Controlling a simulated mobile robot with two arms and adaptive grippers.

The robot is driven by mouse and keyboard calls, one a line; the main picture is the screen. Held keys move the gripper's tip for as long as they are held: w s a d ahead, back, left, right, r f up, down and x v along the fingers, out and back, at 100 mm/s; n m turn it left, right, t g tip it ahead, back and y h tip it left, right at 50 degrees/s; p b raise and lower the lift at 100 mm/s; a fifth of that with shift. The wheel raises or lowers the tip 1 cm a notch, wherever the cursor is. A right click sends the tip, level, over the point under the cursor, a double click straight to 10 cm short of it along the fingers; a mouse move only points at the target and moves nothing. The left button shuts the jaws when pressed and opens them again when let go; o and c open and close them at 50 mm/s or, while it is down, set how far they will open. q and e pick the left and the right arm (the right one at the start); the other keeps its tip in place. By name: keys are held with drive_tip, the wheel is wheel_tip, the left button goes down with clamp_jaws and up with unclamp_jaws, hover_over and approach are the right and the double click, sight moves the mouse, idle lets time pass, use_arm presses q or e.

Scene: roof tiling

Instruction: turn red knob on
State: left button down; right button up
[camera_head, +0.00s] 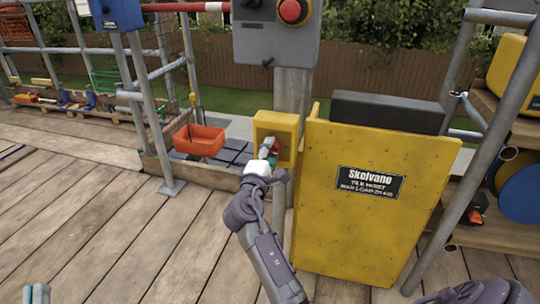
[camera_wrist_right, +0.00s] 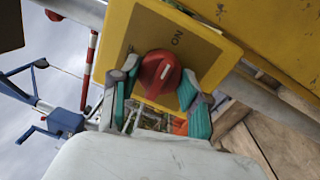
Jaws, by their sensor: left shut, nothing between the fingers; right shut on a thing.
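The red knob (camera_wrist_right: 160,72) sits on the face of a yellow switch box (camera_wrist_right: 208,50), with the word ON printed beside it. A short white mark shows on the knob. In the head view the yellow box (camera_head: 276,124) is on a grey post, and the knob is mostly hidden by my right gripper (camera_head: 268,152). In the right wrist view the teal-padded fingers of my right gripper (camera_wrist_right: 158,92) are on either side of the knob, shut on it. My left gripper (camera_head: 36,294) is shut and empty at the bottom left edge, only its tip in view.
A yellow Skolvano machine panel (camera_head: 360,215) stands just right of the switch box. A grey control box (camera_head: 276,40) with a red button (camera_head: 292,10) is above. An orange bin (camera_head: 199,140) is to the left. Scaffold poles stand on both sides; the plank floor at left is clear.

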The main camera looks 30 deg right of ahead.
drive_tip(key=shift+f, duration=0.1)
idle(0.3)
drive_tip(key=o, duration=1.2)
drive_tip(key=shift+c, duration=0.2)
drive_tip(key=v, duration=0.7)
drive_tip(key=shift+s+a, duration=0.2)
